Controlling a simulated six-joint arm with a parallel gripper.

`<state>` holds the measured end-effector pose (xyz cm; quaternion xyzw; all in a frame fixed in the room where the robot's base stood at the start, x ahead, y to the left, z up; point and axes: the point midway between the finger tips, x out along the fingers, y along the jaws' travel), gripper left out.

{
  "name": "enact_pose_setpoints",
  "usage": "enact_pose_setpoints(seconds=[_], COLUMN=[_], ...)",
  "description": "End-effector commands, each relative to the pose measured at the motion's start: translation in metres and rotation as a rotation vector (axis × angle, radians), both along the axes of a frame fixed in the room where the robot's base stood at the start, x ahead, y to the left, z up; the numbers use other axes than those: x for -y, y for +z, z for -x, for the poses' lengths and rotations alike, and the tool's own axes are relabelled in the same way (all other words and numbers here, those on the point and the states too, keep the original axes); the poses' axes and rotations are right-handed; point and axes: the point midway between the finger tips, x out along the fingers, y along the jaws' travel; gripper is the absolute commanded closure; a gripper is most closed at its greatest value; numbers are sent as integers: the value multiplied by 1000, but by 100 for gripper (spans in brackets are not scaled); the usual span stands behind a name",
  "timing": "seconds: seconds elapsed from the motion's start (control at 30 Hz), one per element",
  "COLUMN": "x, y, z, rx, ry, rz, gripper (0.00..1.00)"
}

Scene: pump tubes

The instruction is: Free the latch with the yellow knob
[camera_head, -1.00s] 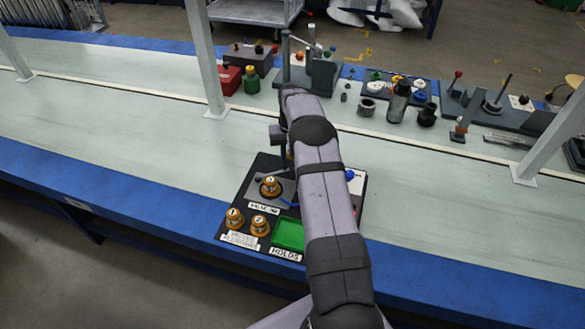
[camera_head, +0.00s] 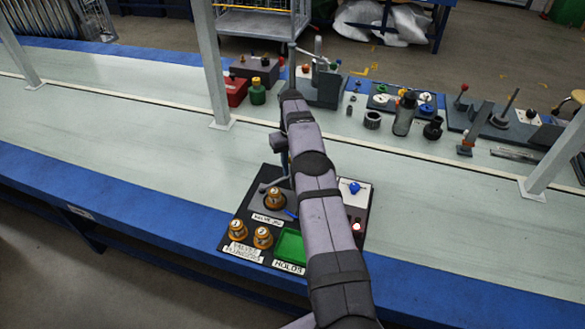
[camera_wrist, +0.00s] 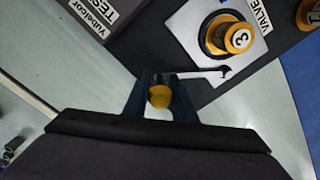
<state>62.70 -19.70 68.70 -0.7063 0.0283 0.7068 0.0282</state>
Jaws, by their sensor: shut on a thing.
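The yellow knob (camera_wrist: 159,97) is between the fingers of my gripper (camera_wrist: 163,92) in the wrist view, and the gripper is shut on it. A thin metal latch arm (camera_wrist: 200,76) runs from near the fingertips to a dark hooked end beside the valve. The valve (camera_wrist: 230,38), with a gold cap marked with a number, stands on a pale plate; it also shows in the head view (camera_head: 275,197). In the head view my arm hides the knob and most of the latch. A bent lever part (camera_head: 266,186) shows left of the valve.
Tools and boxes line the bench's back. The bench left of the board is clear.

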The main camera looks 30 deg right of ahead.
Motion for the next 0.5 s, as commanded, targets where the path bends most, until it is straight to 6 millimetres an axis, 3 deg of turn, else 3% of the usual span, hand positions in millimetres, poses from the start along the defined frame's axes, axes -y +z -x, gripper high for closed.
enact_pose_setpoints(seconds=[0.5], x=[0], y=[1], z=[-5], rx=[5], ry=[28], rz=[1], gripper=[100])
